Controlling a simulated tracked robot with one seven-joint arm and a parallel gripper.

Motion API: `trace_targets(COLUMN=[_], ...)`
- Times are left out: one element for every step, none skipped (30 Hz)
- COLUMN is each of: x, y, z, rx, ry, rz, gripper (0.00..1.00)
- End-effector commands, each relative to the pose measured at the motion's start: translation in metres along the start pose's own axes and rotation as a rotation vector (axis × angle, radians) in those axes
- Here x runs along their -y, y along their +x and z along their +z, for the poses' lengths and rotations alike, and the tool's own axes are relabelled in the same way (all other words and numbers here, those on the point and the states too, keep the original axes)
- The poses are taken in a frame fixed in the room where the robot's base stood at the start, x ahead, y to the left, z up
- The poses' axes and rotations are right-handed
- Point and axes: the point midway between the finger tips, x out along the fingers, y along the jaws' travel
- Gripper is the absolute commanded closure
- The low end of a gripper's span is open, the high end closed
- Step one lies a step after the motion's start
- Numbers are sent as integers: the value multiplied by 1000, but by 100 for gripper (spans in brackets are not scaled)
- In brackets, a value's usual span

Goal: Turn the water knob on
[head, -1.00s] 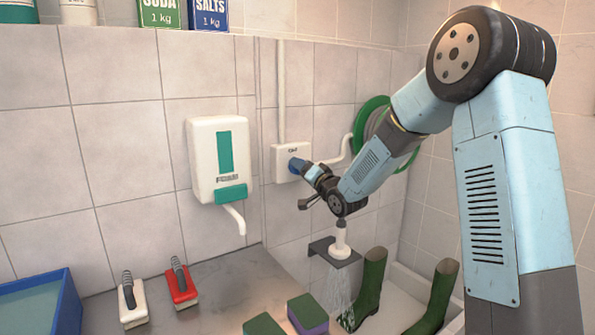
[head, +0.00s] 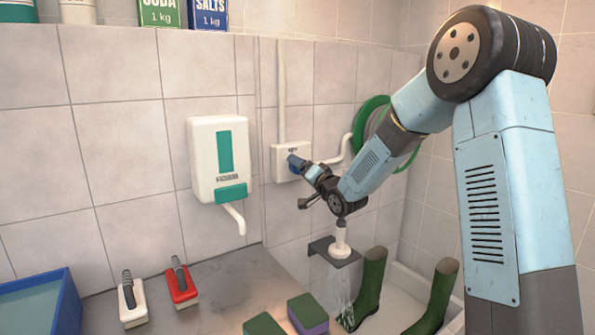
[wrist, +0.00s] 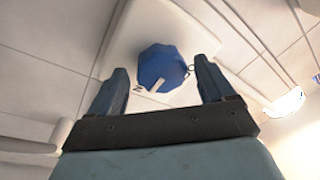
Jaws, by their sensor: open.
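The blue faceted water knob (wrist: 163,66) sits on a white wall box (head: 281,150) and bears a pale pointer mark toward the lower left in the wrist view. My gripper (wrist: 161,72) is open, with one finger on each side of the knob. Gaps show between fingers and knob, so I see no grip on it. In the head view my gripper (head: 304,166) is at the box and mostly hides the knob. Water falls from the white shower head (head: 341,242) below my wrist.
A white and green dispenser (head: 219,160) hangs left of the box. A green hose reel (head: 372,117) is on the wall to the right. Green boots (head: 369,285) stand below. Brushes (head: 181,284) and sponges (head: 308,313) lie on the counter.

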Motion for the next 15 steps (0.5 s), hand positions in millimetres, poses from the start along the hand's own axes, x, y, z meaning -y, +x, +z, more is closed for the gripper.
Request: trace_targets(x=[0, 0, 0, 0, 0, 0, 0, 0, 0, 0, 0, 0, -1, -1, 0], y=[-1, -2, -5, -8, -11, -16, -21, -26, -33, -39, -45, -53, -59, -65, -73], z=[0, 0, 0, 0, 0, -1, -1, -1, 0, 0, 0, 0, 0, 0, 0], rx=[0, 0, 0, 0, 0, -1, -1, -1, 0, 0, -1, -1, -1, -1, 0], ry=[0, 0, -1, -1, -1, -1, -2, -1, -2, -2, -2, -2, -1, -1, -2], rz=[0, 0, 1, 1, 1, 1, 1, 1, 2, 2, 1, 3, 3, 2, 2], gripper=[18, 18, 18, 18, 18, 18, 18, 18, 18, 18, 18, 18, 18, 18, 18])
